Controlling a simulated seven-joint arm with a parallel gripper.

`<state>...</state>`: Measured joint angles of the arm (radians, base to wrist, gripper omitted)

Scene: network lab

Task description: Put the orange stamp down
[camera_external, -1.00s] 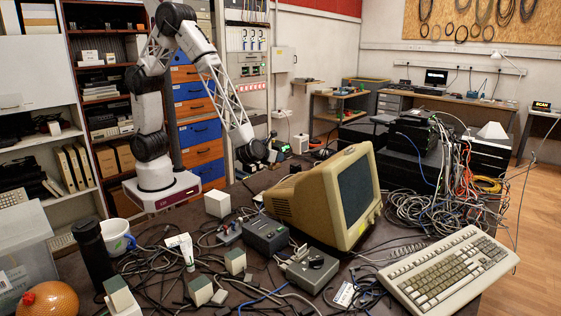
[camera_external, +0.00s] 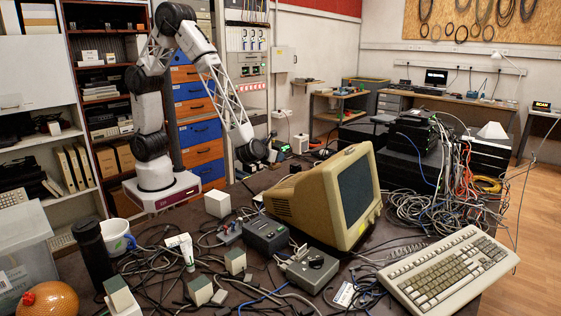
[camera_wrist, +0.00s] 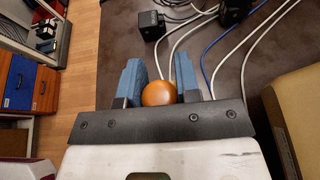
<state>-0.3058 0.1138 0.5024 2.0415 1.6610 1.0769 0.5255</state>
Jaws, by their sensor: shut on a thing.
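My gripper (camera_wrist: 157,82) shows in the wrist view with its two blue fingers on either side of a round, glossy orange knob. This is the orange stamp (camera_wrist: 159,93); its lower part is hidden below the knob. The fingers are shut on it. In the external view my gripper (camera_external: 257,160) is low over the far side of the dark table, left of and behind the beige monitor. The stamp cannot be made out there. I cannot tell whether it touches the table.
The beige monitor (camera_external: 325,195) stands close by and shows at the right of the wrist view (camera_wrist: 300,108). White and blue cables and a small black box (camera_wrist: 152,25) lie ahead. The table's edge runs left of my gripper; bare tabletop (camera_wrist: 118,35) lies just inside it.

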